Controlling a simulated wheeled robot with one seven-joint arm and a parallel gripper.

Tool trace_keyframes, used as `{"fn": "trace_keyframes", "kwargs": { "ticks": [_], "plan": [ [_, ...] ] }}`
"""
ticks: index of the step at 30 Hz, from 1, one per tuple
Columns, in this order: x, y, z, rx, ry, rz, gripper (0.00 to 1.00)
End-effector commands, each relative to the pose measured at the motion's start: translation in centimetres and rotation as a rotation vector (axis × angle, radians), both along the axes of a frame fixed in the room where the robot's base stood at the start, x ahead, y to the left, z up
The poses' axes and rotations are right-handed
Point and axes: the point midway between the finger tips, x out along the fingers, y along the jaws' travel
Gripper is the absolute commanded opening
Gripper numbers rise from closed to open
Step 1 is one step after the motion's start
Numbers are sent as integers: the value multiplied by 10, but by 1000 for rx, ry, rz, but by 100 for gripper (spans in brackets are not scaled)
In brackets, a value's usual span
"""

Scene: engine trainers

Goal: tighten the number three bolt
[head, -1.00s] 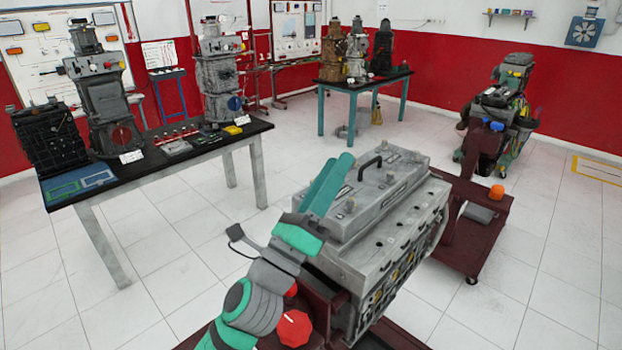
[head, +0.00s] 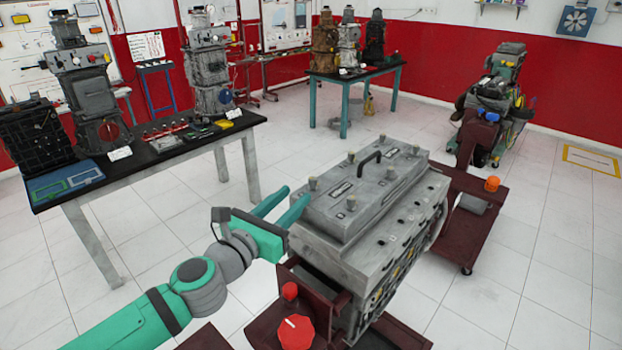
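The grey engine block (head: 385,225) stands on a dark red wheeled stand. I see no readable numbers, so I cannot tell which is number three. My gripper (head: 296,193) has two teal fingers with a gap between them. It is empty, at the left end of the cover, near the left corner bolt. I cannot tell whether it touches.
A red knob (head: 295,331) sits on the stand's near end. An orange cap (head: 492,183) is on its far end. A black-topped table (head: 150,162) with engine parts stands left, another (head: 358,80) at the back. Tiled floor is clear between them.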

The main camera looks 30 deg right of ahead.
Motion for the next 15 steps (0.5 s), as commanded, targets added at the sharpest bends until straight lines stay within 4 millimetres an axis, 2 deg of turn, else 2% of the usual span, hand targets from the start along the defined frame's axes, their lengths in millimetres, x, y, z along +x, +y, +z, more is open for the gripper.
{"fn": "trace_keyframes", "kwargs": {
  "ticks": [9, 15],
  "plan": [
    [26, -48, 0, -2, 2, -4, 34],
    [40, -70, 1, -3, 1, -3, 34]
  ]
}}
